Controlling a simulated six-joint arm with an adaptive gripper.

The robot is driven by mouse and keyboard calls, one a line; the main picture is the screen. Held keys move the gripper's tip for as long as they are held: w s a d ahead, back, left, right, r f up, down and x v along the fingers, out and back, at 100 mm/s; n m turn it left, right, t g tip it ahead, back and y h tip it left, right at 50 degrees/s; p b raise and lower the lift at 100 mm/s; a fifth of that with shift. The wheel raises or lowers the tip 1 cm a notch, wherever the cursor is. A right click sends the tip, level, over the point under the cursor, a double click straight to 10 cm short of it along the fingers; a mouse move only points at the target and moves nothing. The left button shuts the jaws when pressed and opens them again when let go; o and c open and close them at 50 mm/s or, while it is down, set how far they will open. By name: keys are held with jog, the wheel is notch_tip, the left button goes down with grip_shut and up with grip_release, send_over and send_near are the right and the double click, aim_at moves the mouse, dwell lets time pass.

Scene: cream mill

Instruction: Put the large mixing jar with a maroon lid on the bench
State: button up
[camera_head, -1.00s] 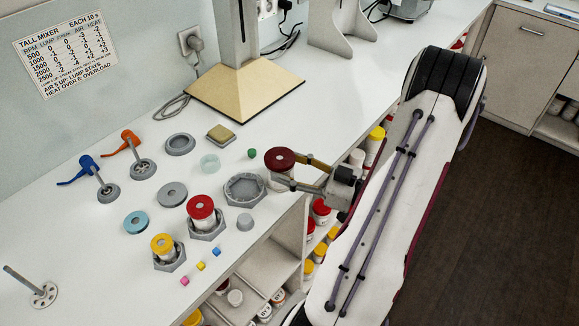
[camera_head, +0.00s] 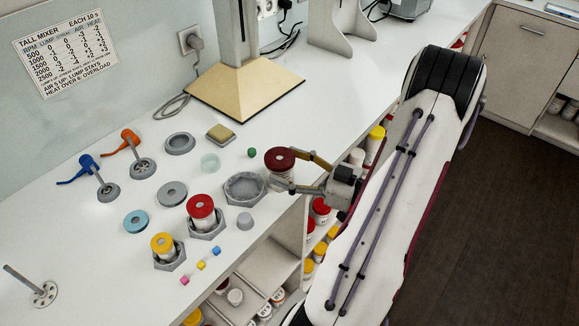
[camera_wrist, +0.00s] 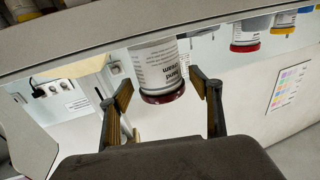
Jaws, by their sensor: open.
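The large jar with a maroon lid (camera_head: 280,159) stands upright on the bench (camera_head: 330,130) near its front edge, just right of an empty grey hexagonal holder. My gripper (camera_head: 291,172) comes in from the right with its fingers apart on either side of the jar. In the wrist view the jar (camera_wrist: 158,68) appears upside down between the two spread fingers (camera_wrist: 163,100), with visible gaps at its sides. The jar's base is partly hidden in the head view by a finger.
The empty hexagonal holder (camera_head: 245,188) is close on the jar's left. A red-lidded jar (camera_head: 201,212) and a yellow-lidded jar (camera_head: 162,246) sit in holders further left. Shelves with several jars are below the bench edge.

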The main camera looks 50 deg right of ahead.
jog(key=v, duration=1.2)
dwell(0.3)
jog(key=shift+o, duration=0.5)
jog(key=shift+w+r, duration=0.1)
jog(key=w+r+g, duration=0.1)
jog(key=w, duration=0.1)
jog(key=w+a+r+n+g, duration=0.1)
jog(key=w, duration=0.1)
jog(key=w+a+r+n+g, duration=0.1)
jog(key=w, duration=0.2)
jog(key=shift+a+r+y, duration=0.1)
jog(key=shift+r+y, duration=0.1)
jog(key=shift+y, duration=0.1)
jog(key=shift+w+d+f+g, duration=0.15)
jog(key=shift+d+f+g, duration=0.05)
jog(key=shift+g, duration=0.2)
jog(key=shift+d+f+m+g+h, duration=0.2)
jog(key=shift+d+f+m+h, duration=0.1)
jog(key=shift+f+m+h, duration=0.15)
jog(key=shift+d+f+m+g+h, duration=0.25)
jog(key=shift+f+m+h, duration=0.1)
jog(key=shift+f+m, duration=0.2)
